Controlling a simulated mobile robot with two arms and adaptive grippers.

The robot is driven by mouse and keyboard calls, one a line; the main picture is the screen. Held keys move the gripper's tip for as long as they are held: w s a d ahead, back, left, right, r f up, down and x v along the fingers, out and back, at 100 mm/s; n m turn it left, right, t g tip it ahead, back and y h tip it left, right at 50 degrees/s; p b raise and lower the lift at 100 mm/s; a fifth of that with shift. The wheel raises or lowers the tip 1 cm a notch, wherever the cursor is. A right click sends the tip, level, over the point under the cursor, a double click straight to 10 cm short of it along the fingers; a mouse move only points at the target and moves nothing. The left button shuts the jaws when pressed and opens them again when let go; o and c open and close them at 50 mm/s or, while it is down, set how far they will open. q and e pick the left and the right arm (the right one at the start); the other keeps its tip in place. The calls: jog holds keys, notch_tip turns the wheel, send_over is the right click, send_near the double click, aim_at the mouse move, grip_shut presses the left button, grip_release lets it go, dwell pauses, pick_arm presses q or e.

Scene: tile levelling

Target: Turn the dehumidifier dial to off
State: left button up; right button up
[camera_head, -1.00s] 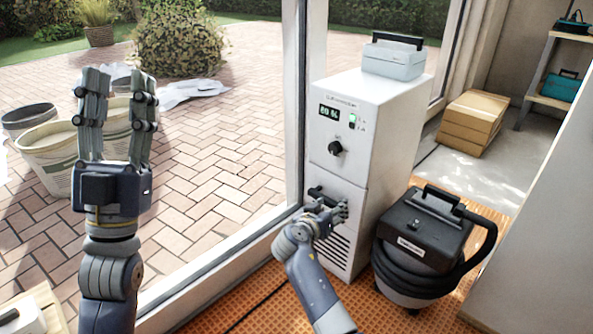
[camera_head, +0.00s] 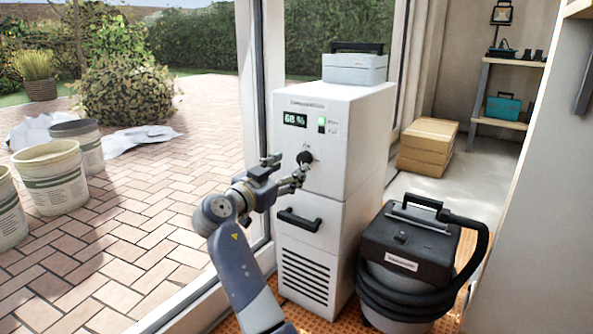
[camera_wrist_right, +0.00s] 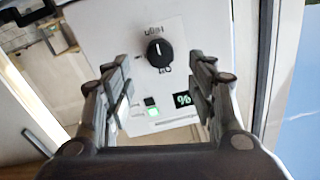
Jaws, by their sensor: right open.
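The white dehumidifier (camera_head: 340,150) stands by the window frame. Its black dial (camera_head: 306,158) is on the upper front, below the lit display (camera_head: 295,120). In the right wrist view the dial (camera_wrist_right: 160,53) appears upside down, with "High" above it and "Off" below it; a pale mark on the knob lies toward the "High" side. My right gripper (camera_head: 287,174) is at the dial's front, partly overlapping its lower edge in the head view. Its fingers (camera_wrist_right: 162,88) are open, spread to either side of the dial in the wrist view, with nothing between them. My left gripper is out of view.
A black handle (camera_head: 299,220) sticks out below the dial. A grey case (camera_head: 355,68) lies on top of the dehumidifier. A black vacuum (camera_head: 410,245) stands close at its right. The window frame (camera_head: 250,100) is close on the left. Cardboard boxes (camera_head: 427,145) lie behind.

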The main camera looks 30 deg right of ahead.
aim_at(302, 160)
jog(key=b+x, duration=0.1)
jog(key=x, duration=0.3)
jog(key=shift+w+d+f+b, duration=0.15)
jog(key=shift+d+b, duration=0.1)
jog(key=shift+b, duration=0.1)
jog(key=shift+w+d, duration=0.3)
jog(key=shift+d, duration=0.3)
jog(key=c, duration=1)
